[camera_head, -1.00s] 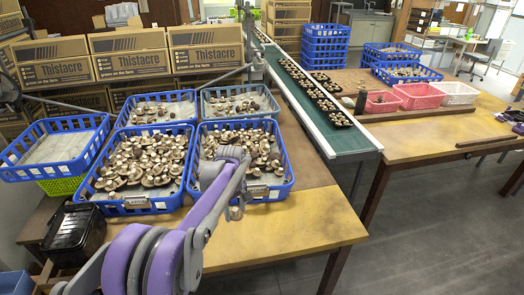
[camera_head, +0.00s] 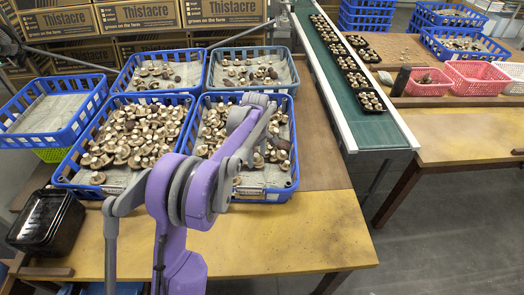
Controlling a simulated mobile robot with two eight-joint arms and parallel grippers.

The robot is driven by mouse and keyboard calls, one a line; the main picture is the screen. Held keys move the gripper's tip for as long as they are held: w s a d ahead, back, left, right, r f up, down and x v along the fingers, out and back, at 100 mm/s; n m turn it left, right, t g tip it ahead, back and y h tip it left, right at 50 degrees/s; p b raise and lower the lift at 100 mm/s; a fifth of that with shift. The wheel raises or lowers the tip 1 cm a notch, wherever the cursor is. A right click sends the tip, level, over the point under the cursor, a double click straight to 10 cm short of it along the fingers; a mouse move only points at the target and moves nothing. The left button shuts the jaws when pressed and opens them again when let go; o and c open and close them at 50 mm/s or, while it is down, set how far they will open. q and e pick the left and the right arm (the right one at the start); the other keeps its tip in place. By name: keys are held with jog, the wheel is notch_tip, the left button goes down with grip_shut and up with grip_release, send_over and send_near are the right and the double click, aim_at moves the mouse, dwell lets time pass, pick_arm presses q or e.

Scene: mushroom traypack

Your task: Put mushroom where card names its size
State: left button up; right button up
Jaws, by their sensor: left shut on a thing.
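My left arm rises from the bottom and reaches over the front right blue crate (camera_head: 294,165). My left gripper (camera_head: 234,183) is mostly hidden by its own arm near that crate's front side; it is shut on a small brown mushroom (camera_head: 238,181). Loose mushrooms (camera_head: 135,135) fill much of the front left blue crate (camera_head: 62,172). The back left crate (camera_head: 120,82) and back right crate (camera_head: 210,75) hold fewer mushrooms. A small card (camera_head: 252,191) is on the front right crate's front; its writing is too small to read. My right gripper is not in view.
A grey-lined blue crate (camera_head: 50,100) stands at the far left. A black container (camera_head: 45,222) sits in front of it. A green conveyor (camera_head: 375,122) carries packed black trays. Pink baskets (camera_head: 470,85) stand on the right table. The yellow table front (camera_head: 290,235) is clear.

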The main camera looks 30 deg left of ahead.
pick_arm(q)
jog(key=shift+s+f, duration=0.1)
jog(key=shift+s, duration=0.05)
notch_tip(320, 180, down, 12)
jog(key=b, duration=0.5)
jog(key=shift+b, duration=0.35)
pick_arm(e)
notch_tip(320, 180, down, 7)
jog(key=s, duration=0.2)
pick_arm(q)
jog(key=o, duration=1)
notch_tip(320, 180, up, 11)
jog(key=shift+f+p, duration=0.1)
jog(key=shift+p, duration=0.2)
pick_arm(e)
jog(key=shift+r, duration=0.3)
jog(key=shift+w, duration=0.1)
